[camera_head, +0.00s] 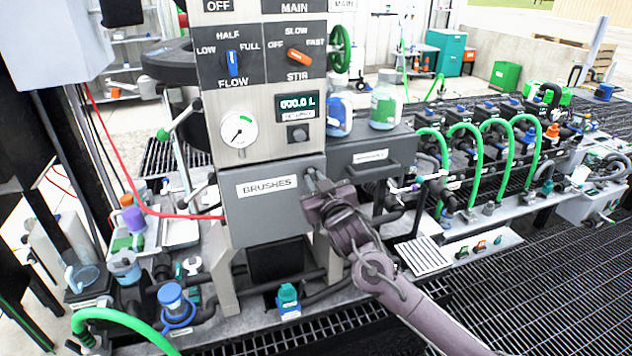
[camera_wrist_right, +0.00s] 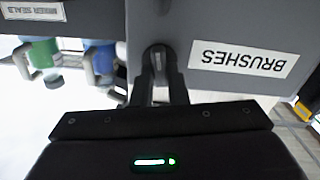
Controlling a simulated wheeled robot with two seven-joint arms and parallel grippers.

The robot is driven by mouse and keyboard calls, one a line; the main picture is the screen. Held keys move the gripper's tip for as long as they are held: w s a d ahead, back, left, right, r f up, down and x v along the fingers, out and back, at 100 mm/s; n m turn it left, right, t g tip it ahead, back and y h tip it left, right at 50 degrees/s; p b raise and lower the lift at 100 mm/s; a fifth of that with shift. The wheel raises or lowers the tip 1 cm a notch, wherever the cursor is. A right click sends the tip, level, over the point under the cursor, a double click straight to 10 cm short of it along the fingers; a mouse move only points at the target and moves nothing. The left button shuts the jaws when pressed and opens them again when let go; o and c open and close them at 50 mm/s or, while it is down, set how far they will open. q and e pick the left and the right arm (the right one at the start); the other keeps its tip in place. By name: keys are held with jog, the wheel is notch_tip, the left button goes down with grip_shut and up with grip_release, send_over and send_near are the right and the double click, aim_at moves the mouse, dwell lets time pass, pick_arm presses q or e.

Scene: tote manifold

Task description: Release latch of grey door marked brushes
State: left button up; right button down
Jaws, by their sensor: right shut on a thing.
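The grey door (camera_head: 262,217) marked BRUSHES is closed on the front of the panel cabinet. It also fills the upper middle of the right wrist view (camera_wrist_right: 225,88), where its label is upside down. Its latch (camera_head: 310,174) is at the door's upper right corner. My right gripper (camera_head: 318,192) reaches in from the lower right and is at the latch. In the right wrist view the two fingers are shut on the latch (camera_wrist_right: 157,58), one on each side of its dark round body. My left gripper is not in view.
A grey drawer (camera_head: 368,160) sits right of the door, with two bottles (camera_head: 384,108) on top. Above the door are a gauge (camera_head: 239,130) and switches. Green hoses (camera_head: 462,135) arch at the right. A blue-lidded jar (camera_head: 172,300) stands at lower left.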

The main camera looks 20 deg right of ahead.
jog(key=shift+m, duration=1.2)
jog(key=c, duration=1.4)
grip_release()
jog(key=shift+c, duration=0.2)
jog(key=s+b, duration=0.2)
jog(key=s, duration=0.5)
jog(key=shift+s+d, duration=0.2)
jog(key=shift+s, duration=0.2)
